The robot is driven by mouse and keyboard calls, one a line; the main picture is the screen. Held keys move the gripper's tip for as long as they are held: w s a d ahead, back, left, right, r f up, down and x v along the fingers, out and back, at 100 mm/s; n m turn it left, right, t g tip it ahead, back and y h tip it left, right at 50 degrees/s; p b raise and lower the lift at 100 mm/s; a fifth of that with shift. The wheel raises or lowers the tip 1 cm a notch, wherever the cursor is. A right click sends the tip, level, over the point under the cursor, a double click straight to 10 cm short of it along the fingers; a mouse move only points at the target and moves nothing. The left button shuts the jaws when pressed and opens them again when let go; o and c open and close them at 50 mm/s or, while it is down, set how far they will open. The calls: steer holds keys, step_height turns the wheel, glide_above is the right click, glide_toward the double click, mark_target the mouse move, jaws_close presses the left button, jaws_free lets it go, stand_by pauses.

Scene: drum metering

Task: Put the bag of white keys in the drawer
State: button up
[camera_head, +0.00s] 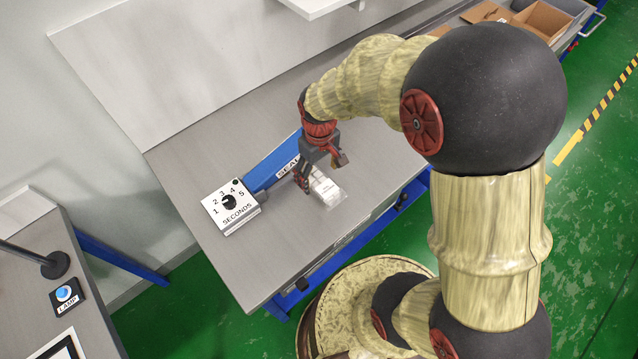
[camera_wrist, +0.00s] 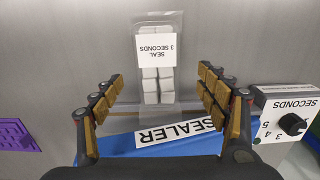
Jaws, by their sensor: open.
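The bag of white keys (camera_head: 327,191) lies on the grey bench top, near its front edge. In the wrist view the clear bag (camera_wrist: 158,88) holds white blocks in two columns and has a label reading "SEAL 3 SECONDS". My gripper (camera_head: 322,173) is open just above the bag. In the wrist view my gripper's (camera_wrist: 161,84) padded fingers stand apart on either side of the bag, with gaps on both sides. The drawer cannot be made out clearly; the bench front (camera_head: 348,240) shows dark fittings below its edge.
A blue sealer (camera_head: 270,169) lies behind the bag, with a white seconds dial box (camera_head: 229,207) at its left. A purple slotted piece (camera_wrist: 16,134) shows in the wrist view. Cardboard boxes (camera_head: 541,20) stand at the far right. The bench's left front is clear.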

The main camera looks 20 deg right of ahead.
mark_target(320, 181)
step_height(320, 181, down, 5)
steer(key=shift+w+d+r+b, duration=0.1)
steer(key=shift+d+b, duration=0.05)
steer(key=shift+b, duration=0.6)
steer(key=shift+c, duration=0.4)
steer(key=c, duration=1.4)
steer(key=shift+r, duration=0.15)
steer(key=shift+c, duration=0.2)
